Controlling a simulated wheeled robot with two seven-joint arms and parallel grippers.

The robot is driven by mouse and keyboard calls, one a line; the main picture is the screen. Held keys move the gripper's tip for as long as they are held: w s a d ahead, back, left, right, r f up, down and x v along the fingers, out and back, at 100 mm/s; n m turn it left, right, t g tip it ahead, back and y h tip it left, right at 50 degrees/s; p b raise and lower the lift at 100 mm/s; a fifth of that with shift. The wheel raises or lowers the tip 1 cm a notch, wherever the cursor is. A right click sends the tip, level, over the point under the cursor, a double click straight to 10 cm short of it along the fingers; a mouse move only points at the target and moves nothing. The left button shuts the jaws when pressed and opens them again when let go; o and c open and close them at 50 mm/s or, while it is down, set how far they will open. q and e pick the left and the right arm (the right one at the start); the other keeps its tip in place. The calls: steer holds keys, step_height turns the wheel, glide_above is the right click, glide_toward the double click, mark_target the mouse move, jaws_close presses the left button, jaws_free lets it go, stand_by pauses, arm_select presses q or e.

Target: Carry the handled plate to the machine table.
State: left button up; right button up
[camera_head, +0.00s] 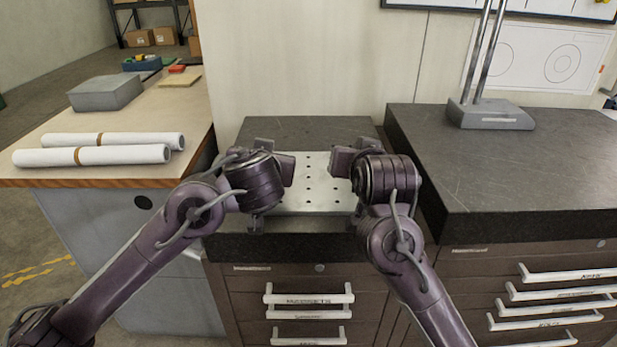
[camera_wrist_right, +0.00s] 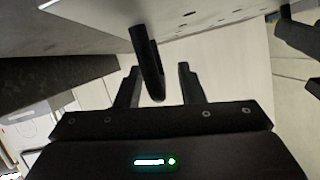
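The handled plate (camera_head: 318,182) is a light grey slab with rows of holes. It lies level over the middle dark-topped cabinet in the head view. My left gripper (camera_head: 286,168) is at its left side; its fingers are mostly hidden, so its opening does not show. My right gripper (camera_head: 345,165) is at its right side. In the right wrist view, a black handle (camera_wrist_right: 147,62) of the plate stands between the two spread fingers of my right gripper (camera_wrist_right: 160,88), with a gap visible on the right. I cannot tell which surface is the machine table.
A higher dark stone top (camera_head: 510,165) adjoins on the right, with a grey stand (camera_head: 490,115) on it. A wooden bench (camera_head: 100,172) on the left holds paper rolls (camera_head: 95,155) and a grey block (camera_head: 106,92). Drawer handles (camera_head: 308,300) protrude below the plate.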

arm_select(q)
jaws_close()
arm_select(e)
jaws_close()
stand_by(1.0)
arm_select(q)
steer(key=shift+w+r, duration=0.1)
steer(key=shift+r, duration=0.1)
arm_select(e)
steer(key=shift+w+r, duration=0.1)
steer(key=shift+r, duration=0.15)
